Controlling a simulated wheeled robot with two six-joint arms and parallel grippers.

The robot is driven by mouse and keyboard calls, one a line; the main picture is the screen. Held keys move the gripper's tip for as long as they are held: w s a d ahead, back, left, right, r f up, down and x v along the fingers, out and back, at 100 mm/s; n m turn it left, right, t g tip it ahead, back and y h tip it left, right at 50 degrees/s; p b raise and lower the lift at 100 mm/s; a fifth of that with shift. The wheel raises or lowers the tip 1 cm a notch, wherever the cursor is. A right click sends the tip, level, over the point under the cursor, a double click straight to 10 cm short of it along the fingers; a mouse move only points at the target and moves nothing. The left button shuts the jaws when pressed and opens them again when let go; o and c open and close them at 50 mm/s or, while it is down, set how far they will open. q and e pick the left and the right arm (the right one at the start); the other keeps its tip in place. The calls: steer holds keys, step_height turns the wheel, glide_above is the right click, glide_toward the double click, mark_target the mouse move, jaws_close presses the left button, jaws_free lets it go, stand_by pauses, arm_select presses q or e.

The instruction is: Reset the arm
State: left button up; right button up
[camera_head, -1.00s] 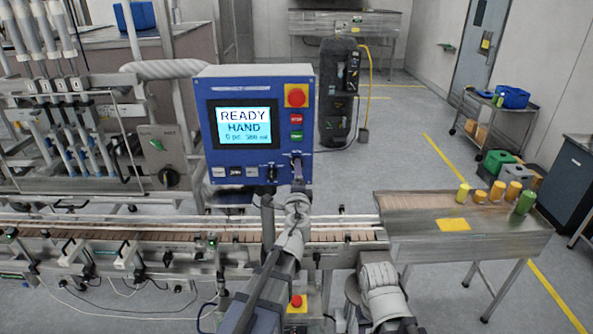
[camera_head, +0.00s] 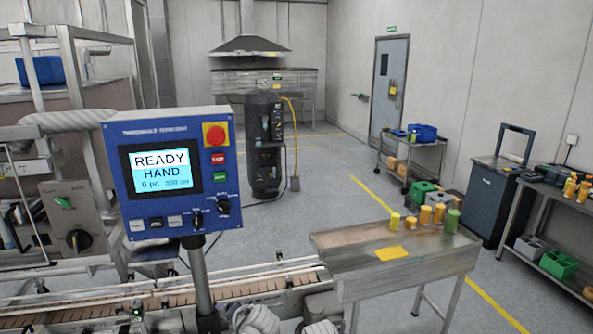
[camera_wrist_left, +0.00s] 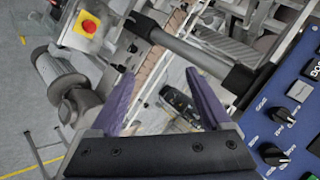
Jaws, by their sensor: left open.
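In the head view, only rounded grey links of my arms show at the bottom edge, and neither gripper is visible there. In the left wrist view my left gripper (camera_wrist_left: 160,78) is open, with two purple-grey fingers apart and nothing between them. The blue control panel (camera_head: 172,165) stands upright on a grey post in the head view. Its screen (camera_head: 161,171) reads READY HAND. In the left wrist view the panel's face, with its dark knobs (camera_wrist_left: 278,115), is at the right, close beside the gripper. My right gripper is not visible.
A conveyor (camera_head: 260,287) runs behind my arms to a metal table (camera_head: 345,250) with yellow and green containers. In the left wrist view a red stop button (camera_wrist_left: 89,26) on yellow is at upper left. Open floor lies beyond the panel, around the black unit (camera_head: 264,150).

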arm_select(q)
steer(key=s+d+f+g+h+b, duration=0.2)
steer(key=s+d+f+g, duration=0.2)
steer(key=s, duration=0.5)
steer(key=s+d+f+n+g+h+b, duration=0.1)
steer(key=s+d+f+g+h+b, duration=0.2)
steer(key=s+d+f, duration=0.5)
step_height(320, 180, down, 2)
steer(key=shift+s+d+f+n+g, duration=0.25)
steer(key=shift+s+d+n+g, duration=0.1)
steer(key=shift+g, duration=0.25)
arm_select(e)
step_height(320, 180, down, 6)
steer(key=shift+f, duration=0.2)
arm_select(q)
steer(key=shift+c, duration=0.2)
